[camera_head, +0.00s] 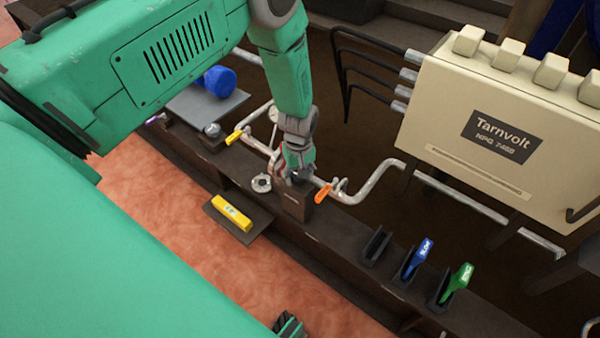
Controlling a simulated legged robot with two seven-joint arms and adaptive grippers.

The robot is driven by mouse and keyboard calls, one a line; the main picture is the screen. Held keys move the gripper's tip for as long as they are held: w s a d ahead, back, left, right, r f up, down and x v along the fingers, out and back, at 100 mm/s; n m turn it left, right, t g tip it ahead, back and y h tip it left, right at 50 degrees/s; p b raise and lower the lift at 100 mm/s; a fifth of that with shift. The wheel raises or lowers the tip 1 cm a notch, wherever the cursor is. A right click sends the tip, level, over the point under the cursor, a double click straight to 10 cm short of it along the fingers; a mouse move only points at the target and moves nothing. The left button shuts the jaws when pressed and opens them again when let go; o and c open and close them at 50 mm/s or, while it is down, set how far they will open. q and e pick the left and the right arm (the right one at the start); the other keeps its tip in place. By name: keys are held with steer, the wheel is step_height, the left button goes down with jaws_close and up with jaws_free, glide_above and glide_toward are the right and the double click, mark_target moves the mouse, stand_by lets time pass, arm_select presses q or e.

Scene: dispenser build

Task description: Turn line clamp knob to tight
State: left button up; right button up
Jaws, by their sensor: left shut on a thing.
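My left arm reaches in from the left and points down at the dark ledge. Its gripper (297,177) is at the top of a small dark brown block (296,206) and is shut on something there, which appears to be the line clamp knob. The fingers hide the knob, so its turn position cannot be read. A grey pipe (372,183) runs behind the block, with an orange handle (323,193) just right of the gripper. A dark and green piece at the bottom edge may be my right gripper (289,325); its jaws cannot be made out.
A cream Tarnvolt unit (500,130) stands at the right. Blue (417,260) and green (456,283) handles stand in slots on the ledge. A yellow item (232,212) lies on a small shelf. A yellow handle (234,137) and a round metal fitting (261,183) are left of the gripper.

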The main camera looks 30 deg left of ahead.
arm_select(q)
steer(key=m, duration=0.4)
steer(key=m+p, duration=0.1)
steer(key=m, duration=0.1)
steer(key=shift+w+a, duration=0.1)
steer(key=shift+a, duration=0.2)
steer(key=m, duration=0.4)
steer(key=shift+w+m+p, duration=0.1)
steer(key=shift+m+p, duration=0.2)
steer(key=shift+d+r+m, duration=0.1)
steer(key=shift+m, duration=1)
steer(key=shift+w, duration=0.15)
steer(key=o, duration=1.1)
steer(key=shift+o, duration=0.2)
step_height(320, 180, up, 12)
steer(key=shift+f, duration=0.2)
